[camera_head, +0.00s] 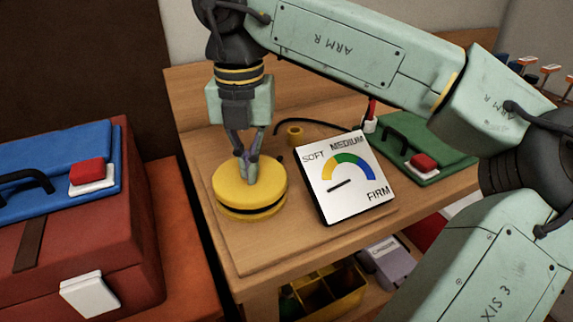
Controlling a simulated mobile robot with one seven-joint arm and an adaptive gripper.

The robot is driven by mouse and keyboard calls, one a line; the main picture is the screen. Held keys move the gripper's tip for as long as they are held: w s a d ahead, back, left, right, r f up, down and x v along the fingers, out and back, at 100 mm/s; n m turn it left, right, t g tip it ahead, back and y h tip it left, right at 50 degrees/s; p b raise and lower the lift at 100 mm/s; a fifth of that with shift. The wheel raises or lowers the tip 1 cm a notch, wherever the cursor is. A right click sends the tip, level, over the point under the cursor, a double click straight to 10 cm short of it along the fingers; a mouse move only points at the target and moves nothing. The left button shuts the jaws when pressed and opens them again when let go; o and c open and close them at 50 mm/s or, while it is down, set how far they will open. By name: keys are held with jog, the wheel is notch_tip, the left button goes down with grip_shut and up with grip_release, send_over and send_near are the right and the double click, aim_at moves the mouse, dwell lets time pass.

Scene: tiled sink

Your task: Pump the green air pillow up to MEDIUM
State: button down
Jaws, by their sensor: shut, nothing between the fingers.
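The green air pillow (446,146) lies at the back right of the wooden table, with a black handle and a red cap on a white base (423,163). It is partly hidden behind the gauge and my arm. A round yellow pump (230,195) with a black band stands at the front left of the table. My gripper (250,180) is shut, fingers down, over the top of the pump; I cannot tell whether it touches. The gauge (360,199) reads SOFT, MEDIUM, FIRM. Its needle points left, near the SOFT end, below the yellow band.
A blue pillow (45,150) with a red cap lies on a red case (95,240) at left. A black hose (315,122) and a small yellow cylinder (295,134) are behind the gauge. A yellow tray (330,295) sits below the table. My arm spans the upper right.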

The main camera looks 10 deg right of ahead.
jog(key=shift+r+p, duration=2.2)
jog(key=shift+r, duration=0.35)
jog(key=shift+f, duration=0.1)
jog(key=shift+f+b, duration=1.5)
jog(key=shift+f, duration=0.45)
jog(key=shift+r+p, duration=1.55)
jog(key=shift+r, duration=0.5)
jog(key=shift+f, duration=0.15)
jog(key=shift+f+b, duration=1.5)
jog(key=shift+f, duration=0.5)
